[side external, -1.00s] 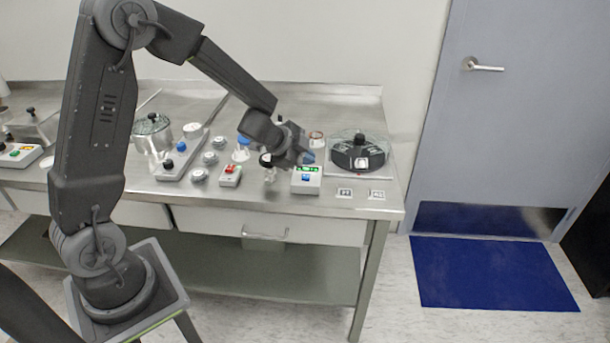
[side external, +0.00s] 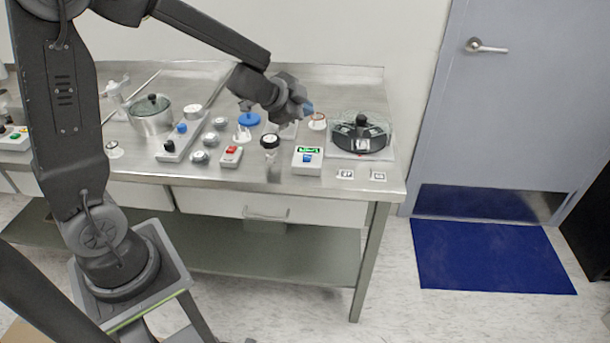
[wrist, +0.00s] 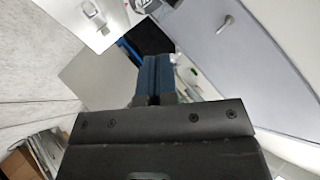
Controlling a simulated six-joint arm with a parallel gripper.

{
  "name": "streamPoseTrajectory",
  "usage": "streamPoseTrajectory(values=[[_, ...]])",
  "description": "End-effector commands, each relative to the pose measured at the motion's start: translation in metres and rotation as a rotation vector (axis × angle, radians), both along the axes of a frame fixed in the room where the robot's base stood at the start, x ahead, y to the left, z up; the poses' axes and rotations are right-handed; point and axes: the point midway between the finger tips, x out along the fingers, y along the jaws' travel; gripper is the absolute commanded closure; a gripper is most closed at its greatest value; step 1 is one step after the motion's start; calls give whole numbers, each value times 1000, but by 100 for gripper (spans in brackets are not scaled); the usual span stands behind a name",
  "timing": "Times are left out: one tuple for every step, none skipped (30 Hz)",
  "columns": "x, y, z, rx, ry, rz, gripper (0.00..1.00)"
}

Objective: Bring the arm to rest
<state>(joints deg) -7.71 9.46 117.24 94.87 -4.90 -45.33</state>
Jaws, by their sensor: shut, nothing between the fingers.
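My gripper (side external: 307,108) is above the back right part of the steel bench (side external: 330,185), left of the round dark device. Its blue fingers show in the wrist view (wrist: 152,78), pressed together with nothing between them. The fingers point to the right in the side view. My gripper looks clear of the things on the bench; its exact height cannot be told.
The round black device under a clear cover (side external: 360,135) stands right of my gripper. A pot (side external: 152,115) is farther left. A door (side external: 510,120) is at right.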

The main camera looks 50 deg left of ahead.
Motion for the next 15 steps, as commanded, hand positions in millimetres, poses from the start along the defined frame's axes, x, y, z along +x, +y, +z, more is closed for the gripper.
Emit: streamPoseTrajectory(values=[[-10, -1, 20, -4, -43, 70, 100], [-16, -1, 30, -7, -62, 118, 100], [-27, 0, 42, -14, -80, 184, 100], [-36, 0, 49, -22, -87, 232, 100], [-45, 0, 56, -32, -92, 279, 100], [-59, -1, 63, -49, -90, 338, 100], [-69, -2, 68, -65, -84, 382, 100], [-80, -4, 72, -82, -74, 422, 100], [-96, -7, 75, -107, -54, 472, 100], [-108, -10, 77, -130, -35, 507, 100], [-120, -14, 78, -153, -14, 538, 100], [-136, -20, 79, -188, 21, 572, 100], [-149, -26, 79, -217, 50, 595, 100], [-161, -31, 79, -246, 81, 612, 100], [-176, -40, 78, -286, 125, 628, 100]])
